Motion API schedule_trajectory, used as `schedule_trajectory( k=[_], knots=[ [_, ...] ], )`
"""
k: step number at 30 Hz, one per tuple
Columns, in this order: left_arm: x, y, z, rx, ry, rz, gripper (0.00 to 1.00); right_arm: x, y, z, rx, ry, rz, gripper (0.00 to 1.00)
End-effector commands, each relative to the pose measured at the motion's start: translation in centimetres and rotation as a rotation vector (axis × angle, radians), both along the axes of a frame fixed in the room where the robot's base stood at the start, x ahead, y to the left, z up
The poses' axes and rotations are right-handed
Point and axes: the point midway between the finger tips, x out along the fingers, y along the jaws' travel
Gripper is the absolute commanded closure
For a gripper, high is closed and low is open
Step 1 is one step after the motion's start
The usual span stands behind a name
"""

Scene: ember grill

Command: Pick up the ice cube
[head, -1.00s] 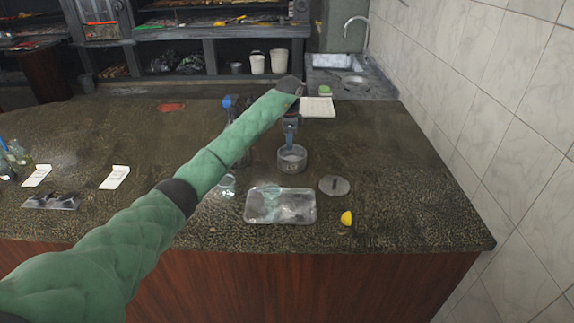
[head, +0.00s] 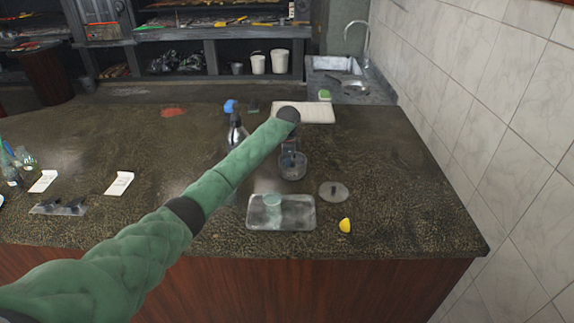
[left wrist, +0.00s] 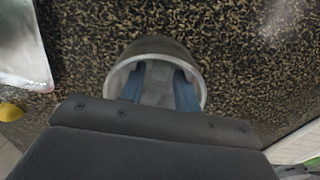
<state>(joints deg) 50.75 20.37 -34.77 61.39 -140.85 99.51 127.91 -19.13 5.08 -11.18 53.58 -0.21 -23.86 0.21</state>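A small round grey container (head: 293,172) with a light rim stands on the dark counter. My left gripper reaches down into it from above. In the left wrist view the two blue fingers of my left gripper (left wrist: 159,92) are apart, inside the container's rim (left wrist: 203,92). A pale grey surface shows between the fingers; I cannot tell whether it is ice or the container's floor. No separate ice cube can be made out. My right gripper is in neither view.
A grey tray (head: 300,222) with a pale green, glass-like round thing (head: 272,200) lies in front. A round lid (head: 333,191), a lemon piece (head: 345,225), a spray bottle (head: 236,130) and a white board (head: 310,112) are near. The right end of the counter is clear.

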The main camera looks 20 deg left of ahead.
Motion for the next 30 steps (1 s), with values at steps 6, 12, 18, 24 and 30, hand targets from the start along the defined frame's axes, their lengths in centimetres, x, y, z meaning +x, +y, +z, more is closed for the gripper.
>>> schedule_trajectory(
  k=[6,12,18,24,30],
  knots=[
    [0.0,0.0,-0.5,0.000,-0.001,-0.001,0.68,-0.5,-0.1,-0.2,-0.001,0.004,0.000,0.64],
    [0.0,0.0,-0.5,0.000,-0.001,-0.001,0.84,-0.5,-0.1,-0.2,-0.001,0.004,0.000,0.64],
    [0.0,0.0,-0.5,0.000,-0.001,-0.001,1.00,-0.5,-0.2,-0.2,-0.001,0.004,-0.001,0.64],
    [0.0,0.0,-0.4,0.000,-0.001,0.000,1.00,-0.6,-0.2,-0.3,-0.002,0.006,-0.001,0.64],
    [0.1,0.0,0.7,0.001,-0.004,0.000,1.00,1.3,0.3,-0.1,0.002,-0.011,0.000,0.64]
  ],
)
